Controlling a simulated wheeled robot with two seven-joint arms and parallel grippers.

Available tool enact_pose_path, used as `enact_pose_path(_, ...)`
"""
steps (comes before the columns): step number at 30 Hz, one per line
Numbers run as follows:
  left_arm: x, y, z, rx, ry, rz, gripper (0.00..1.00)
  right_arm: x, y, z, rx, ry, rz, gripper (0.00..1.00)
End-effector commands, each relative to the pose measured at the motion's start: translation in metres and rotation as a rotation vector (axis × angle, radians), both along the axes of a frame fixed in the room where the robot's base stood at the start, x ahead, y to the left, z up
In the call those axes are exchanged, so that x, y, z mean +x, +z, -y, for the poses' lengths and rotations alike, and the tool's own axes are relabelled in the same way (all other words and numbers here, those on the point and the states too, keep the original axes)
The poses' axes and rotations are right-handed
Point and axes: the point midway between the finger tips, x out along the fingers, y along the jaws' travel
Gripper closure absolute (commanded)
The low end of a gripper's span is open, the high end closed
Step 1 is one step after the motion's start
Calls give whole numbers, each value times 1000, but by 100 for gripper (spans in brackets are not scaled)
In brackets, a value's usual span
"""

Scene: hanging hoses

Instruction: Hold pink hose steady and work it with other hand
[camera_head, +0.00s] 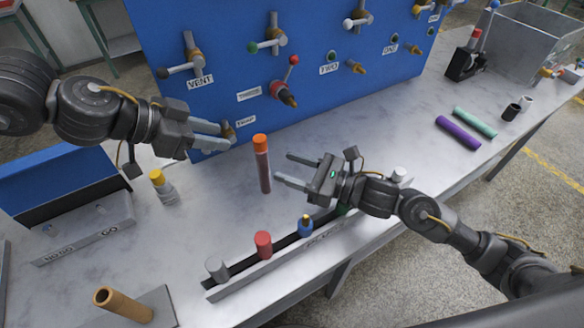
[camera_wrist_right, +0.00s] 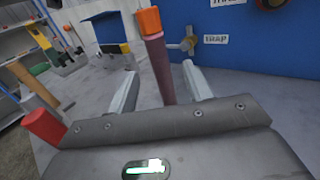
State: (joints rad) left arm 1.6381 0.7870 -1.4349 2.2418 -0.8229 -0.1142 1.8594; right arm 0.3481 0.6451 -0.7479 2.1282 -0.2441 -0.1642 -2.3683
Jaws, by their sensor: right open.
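The pink hose (camera_head: 263,168) is a dull mauve-pink tube with an orange top end. It is upright in front of the blue panel; whether its lower end rests on the table is unclear. My right gripper (camera_head: 284,168) is open just right of the hose, fingers pointing at it. In the right wrist view the hose (camera_wrist_right: 160,70) shows beyond and between the parted fingertips, with no clear contact. My left gripper (camera_head: 226,136) is left of and above the hose, close to a brass fitting on the panel, its fingers apart and nothing seen held.
The blue panel (camera_head: 330,35) carries valves and brass fittings behind the hose. A rack (camera_head: 290,255) with grey, red and blue pieces stands in front. A brown tube (camera_head: 123,304) stands at front left. Purple (camera_head: 458,133) and green (camera_head: 475,121) tubes lie at right.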

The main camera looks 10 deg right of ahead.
Motion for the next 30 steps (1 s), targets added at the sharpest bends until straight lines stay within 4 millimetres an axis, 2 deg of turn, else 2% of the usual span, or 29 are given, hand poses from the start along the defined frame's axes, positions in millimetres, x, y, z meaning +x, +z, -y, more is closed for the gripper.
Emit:
enact_pose_path(8,0,0,0,0,0,0,64,3,0,-9,-3,7,4,49)
enact_pose_path(21,0,0,0,0,0,0,64,33,0,-59,-2,5,3,49)
enact_pose_path(30,0,0,0,0,0,0,64,37,-1,-65,-4,5,2,49)
